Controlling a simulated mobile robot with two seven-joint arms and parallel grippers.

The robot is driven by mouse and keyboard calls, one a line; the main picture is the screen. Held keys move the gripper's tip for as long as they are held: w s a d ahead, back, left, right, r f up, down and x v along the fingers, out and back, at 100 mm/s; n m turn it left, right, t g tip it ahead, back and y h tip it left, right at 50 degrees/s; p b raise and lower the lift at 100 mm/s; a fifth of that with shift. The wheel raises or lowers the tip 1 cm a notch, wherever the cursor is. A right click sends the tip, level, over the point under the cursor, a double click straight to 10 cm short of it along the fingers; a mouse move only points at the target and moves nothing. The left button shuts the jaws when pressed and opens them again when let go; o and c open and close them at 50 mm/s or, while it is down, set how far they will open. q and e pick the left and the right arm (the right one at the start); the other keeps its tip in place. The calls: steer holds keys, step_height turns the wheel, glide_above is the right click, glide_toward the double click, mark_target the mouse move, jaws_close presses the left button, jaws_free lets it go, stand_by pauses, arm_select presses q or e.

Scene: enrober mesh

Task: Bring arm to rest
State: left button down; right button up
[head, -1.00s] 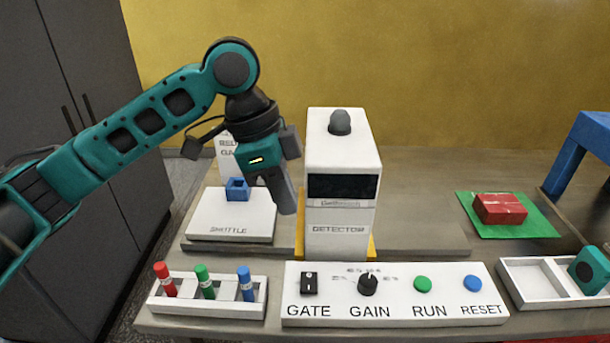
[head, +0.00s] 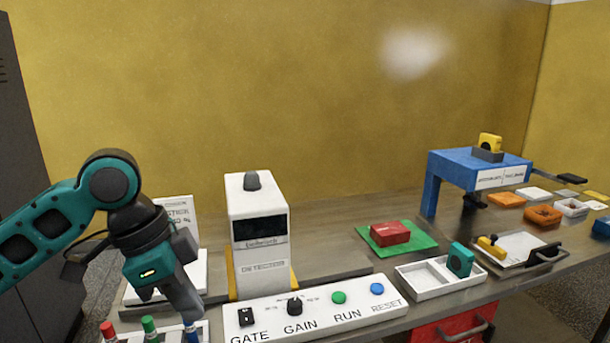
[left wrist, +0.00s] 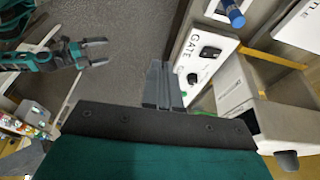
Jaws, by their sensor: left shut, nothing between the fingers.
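My left gripper (head: 190,305) hangs at the lower left in the head view, fingers pointing down, beside the white detector (head: 260,255) and above the rack with the coloured pegs. Its fingers also show in the left wrist view (left wrist: 163,85), pressed together with nothing between them. My right gripper (left wrist: 97,52) shows at the left of the left wrist view, teal and grey, away from the table, with its fingers apart and nothing seen between them. It is not in the head view.
A control panel (head: 315,308) with GATE, GAIN, RUN and RESET lies before the detector. Pegs in red (head: 108,331), green (head: 149,327) and blue (head: 190,331) stand near my left fingers. A red block on a green mat (head: 427,242), a white tray (head: 425,285) and a blue stand (head: 455,168) are rightward.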

arm_select(q)
steer(key=w+d+f+n+t+h, duration=0.1)
steer(key=d+f+n+t+h, duration=0.2)
steer(key=f, duration=0.6)
steer(key=w+d+f+n+t+h, duration=0.1)
steer(key=w+d+f+n+t, duration=0.15)
steer(key=d+f, duration=0.4)
steer(key=s+a+f+n+t+y, duration=0.4)
steer(key=s+a+f, duration=0.7)
steer(key=s+f, duration=0.4)
steer(key=shift+a+f+n+y, duration=0.2)
steer(key=shift+f+n+y, duration=0.15)
steer(key=shift+n+y, duration=0.6)
steer(key=shift+s+t+h, duration=0.1)
steer(key=shift+t+h, duration=0.15)
